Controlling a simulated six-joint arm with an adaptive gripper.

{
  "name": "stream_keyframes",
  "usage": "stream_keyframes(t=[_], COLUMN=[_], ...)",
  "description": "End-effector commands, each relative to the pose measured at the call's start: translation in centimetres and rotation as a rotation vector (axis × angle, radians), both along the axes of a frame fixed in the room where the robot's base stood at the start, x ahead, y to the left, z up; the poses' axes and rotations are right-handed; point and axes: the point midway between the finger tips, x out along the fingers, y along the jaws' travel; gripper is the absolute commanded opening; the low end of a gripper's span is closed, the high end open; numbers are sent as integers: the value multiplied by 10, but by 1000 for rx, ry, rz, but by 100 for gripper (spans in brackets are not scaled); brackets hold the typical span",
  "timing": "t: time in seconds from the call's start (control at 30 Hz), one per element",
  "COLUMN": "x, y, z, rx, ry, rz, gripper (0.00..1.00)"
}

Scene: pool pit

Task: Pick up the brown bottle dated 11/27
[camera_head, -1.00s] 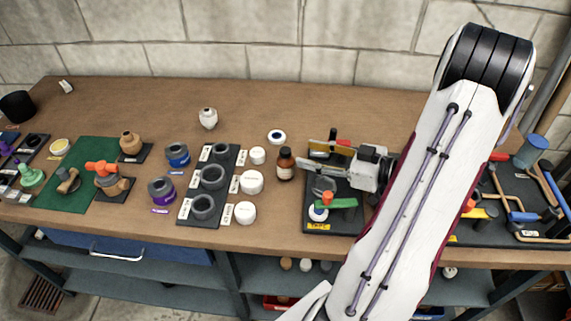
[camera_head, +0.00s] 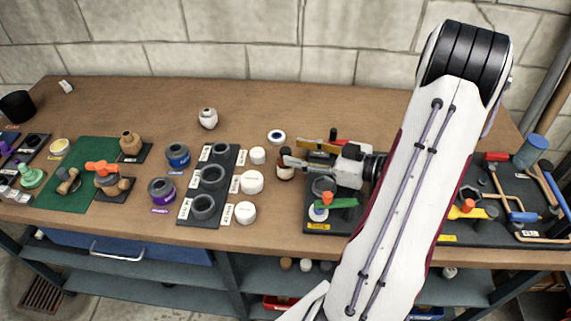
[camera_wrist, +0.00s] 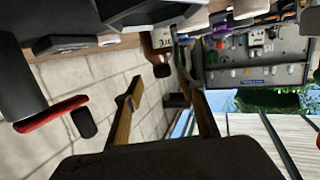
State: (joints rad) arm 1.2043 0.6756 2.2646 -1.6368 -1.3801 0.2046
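The brown bottle (camera_head: 285,174) stands upright on the bench, right of the white lids, with a dark cap and a pale label. Its date is too small to read in the head view. My gripper (camera_head: 291,151) is open and comes in from the right at the bottle's upper part. The near finger crosses in front of the bottle's top and hides part of it. In the wrist view, the bottle (camera_wrist: 157,44) appears upside down, its dark cap toward the gap between my open fingers (camera_wrist: 160,80). I cannot tell whether either finger touches it.
White lids (camera_head: 252,182) stand close left of the bottle, beside a black tray of grey rings (camera_head: 190,212). A black tool board (camera_head: 347,223) lies under and in front of my gripper. A blue-and-white round item (camera_head: 276,137) lies behind. The rear bench is mostly clear.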

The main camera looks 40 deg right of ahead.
Motion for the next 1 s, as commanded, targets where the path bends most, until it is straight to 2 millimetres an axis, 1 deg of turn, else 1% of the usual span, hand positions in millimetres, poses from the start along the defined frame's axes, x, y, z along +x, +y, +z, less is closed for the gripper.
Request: stream_keyframes(t=[0.2, 0.43, 0.6, 1.0], x=[17, 33, 36, 36], y=[14, 19, 20, 20], z=[-5, -8, -9, -8], rx=[2, 0, 0, 0], ry=[2, 0, 0, 0], rz=[3, 2, 0, 0], gripper=[40, 40, 40, 40])
